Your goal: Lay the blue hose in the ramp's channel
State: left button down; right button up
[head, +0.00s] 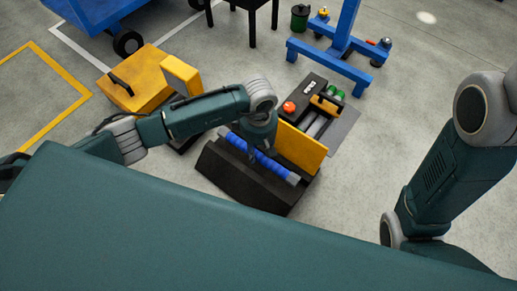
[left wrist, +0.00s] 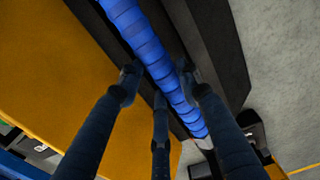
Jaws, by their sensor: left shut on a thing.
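The blue ribbed hose (head: 269,164) lies along the black ramp (head: 238,184) in the head view, with a grey end fitting at its lower right. In the left wrist view the hose (left wrist: 150,42) runs between the dark walls of the ramp's channel (left wrist: 215,45). I cannot tell whether it touches the channel floor. My left gripper (head: 252,152) is above the ramp and shut on the hose. Its fingers (left wrist: 160,82) straddle the hose in the wrist view. My arm hides part of the hose in the head view. My right gripper is out of view.
A yellow panel (head: 301,147) stands just behind the ramp. Beyond it is a black box with an orange knob (head: 289,107). An orange case (head: 135,80) lies at upper left. A blue stand (head: 338,50) stands at the back.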

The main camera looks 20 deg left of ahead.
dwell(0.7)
pick_arm(q)
jog(key=c, duration=1.1)
grip_release()
jog(key=shift+r, duration=0.1)
notch_tip(320, 180, up, 12)
